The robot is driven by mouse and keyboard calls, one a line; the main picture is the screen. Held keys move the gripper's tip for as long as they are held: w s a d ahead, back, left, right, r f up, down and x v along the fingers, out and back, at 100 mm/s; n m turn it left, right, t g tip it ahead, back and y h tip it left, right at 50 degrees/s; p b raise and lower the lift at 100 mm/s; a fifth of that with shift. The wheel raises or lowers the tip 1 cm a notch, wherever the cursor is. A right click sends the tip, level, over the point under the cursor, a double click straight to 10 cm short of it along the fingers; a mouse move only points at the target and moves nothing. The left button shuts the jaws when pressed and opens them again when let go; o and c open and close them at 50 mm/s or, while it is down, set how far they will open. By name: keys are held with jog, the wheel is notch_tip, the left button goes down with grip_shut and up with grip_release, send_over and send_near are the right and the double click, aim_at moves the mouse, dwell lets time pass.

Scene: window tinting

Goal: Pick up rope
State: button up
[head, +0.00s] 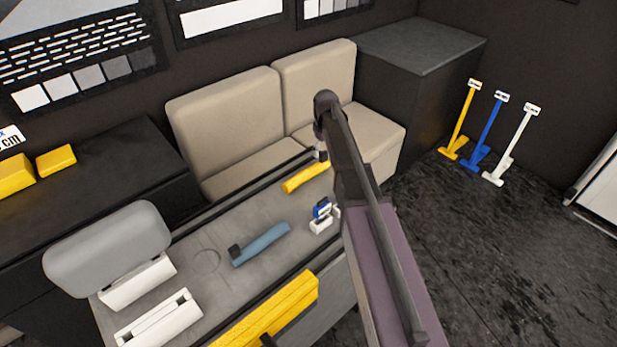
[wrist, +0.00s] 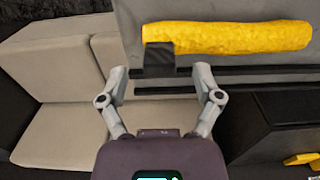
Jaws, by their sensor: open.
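A yellow, bumpy, roll-shaped piece (wrist: 235,37) lies on the grey table, with a dark block at its left end in the wrist view. It may be the rope; I cannot tell for sure. In the head view, the yellow piece (head: 300,179) lies near the table's sofa-side edge, its right end hidden behind my arm. My gripper (wrist: 161,72) is open and empty, its fingers spread below the dark end in the wrist view. In the head view my gripper (head: 321,152) is mostly hidden, close to that right end. I cannot tell whether it touches.
A beige sofa (head: 225,115) stands behind. Dark rails edge the table.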

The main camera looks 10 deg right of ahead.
jog(key=shift+f+b, duration=1.25)
jog(key=shift+f, duration=0.35)
grip_shut()
